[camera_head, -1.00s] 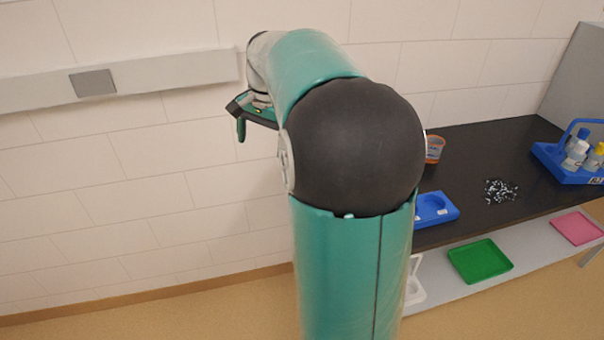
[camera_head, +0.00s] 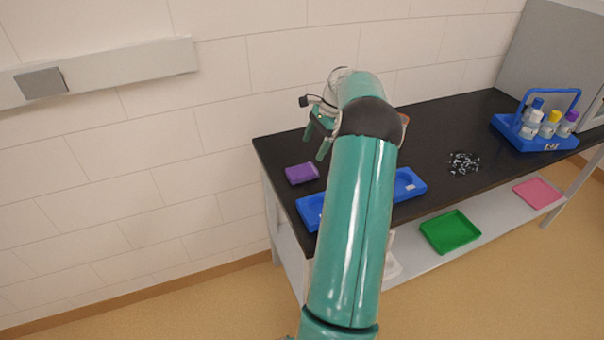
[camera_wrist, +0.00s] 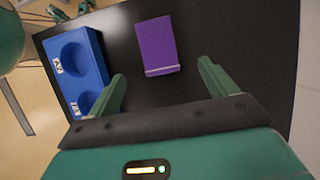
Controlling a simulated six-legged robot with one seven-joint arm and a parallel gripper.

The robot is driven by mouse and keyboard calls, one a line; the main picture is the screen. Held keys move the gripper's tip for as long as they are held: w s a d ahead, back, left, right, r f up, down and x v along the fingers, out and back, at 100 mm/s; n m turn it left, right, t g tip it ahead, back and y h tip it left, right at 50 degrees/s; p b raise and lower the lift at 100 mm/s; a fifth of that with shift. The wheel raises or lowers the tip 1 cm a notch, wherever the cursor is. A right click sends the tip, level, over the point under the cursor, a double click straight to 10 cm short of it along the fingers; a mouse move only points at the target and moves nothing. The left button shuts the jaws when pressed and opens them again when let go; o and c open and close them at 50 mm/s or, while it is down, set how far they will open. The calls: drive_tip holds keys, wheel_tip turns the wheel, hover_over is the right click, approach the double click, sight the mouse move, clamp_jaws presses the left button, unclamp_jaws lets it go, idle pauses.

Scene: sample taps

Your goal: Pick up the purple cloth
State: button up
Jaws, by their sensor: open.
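The purple cloth (camera_head: 302,173) is a small folded block lying on the left end of the black table. In the wrist view the cloth (camera_wrist: 156,45) lies flat on the table top, ahead of my gripper and roughly between the lines of its two fingers. My gripper (camera_head: 318,140) is above the table, up and slightly right of the cloth in the head view. In the wrist view my gripper (camera_wrist: 163,84) has its fingers wide apart with nothing between them, and it does not touch the cloth.
A blue tray with round hollows (camera_wrist: 75,60) lies beside the cloth; my arm partly covers it in the head view (camera_head: 310,212). Farther right on the black table (camera_head: 440,135) are a dark speckled pile (camera_head: 463,162) and a blue bottle carrier (camera_head: 540,138). Green (camera_head: 449,231) and pink (camera_head: 537,192) trays lie below.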

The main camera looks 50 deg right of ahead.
sight(302, 170)
drive_tip(key=x, duration=0.9)
drive_tip(key=shift+s+a, duration=0.1)
drive_tip(key=shift+a, duration=0.1)
drive_tip(key=shift+f, duration=0.25)
drive_tip(key=c, duration=1.1)
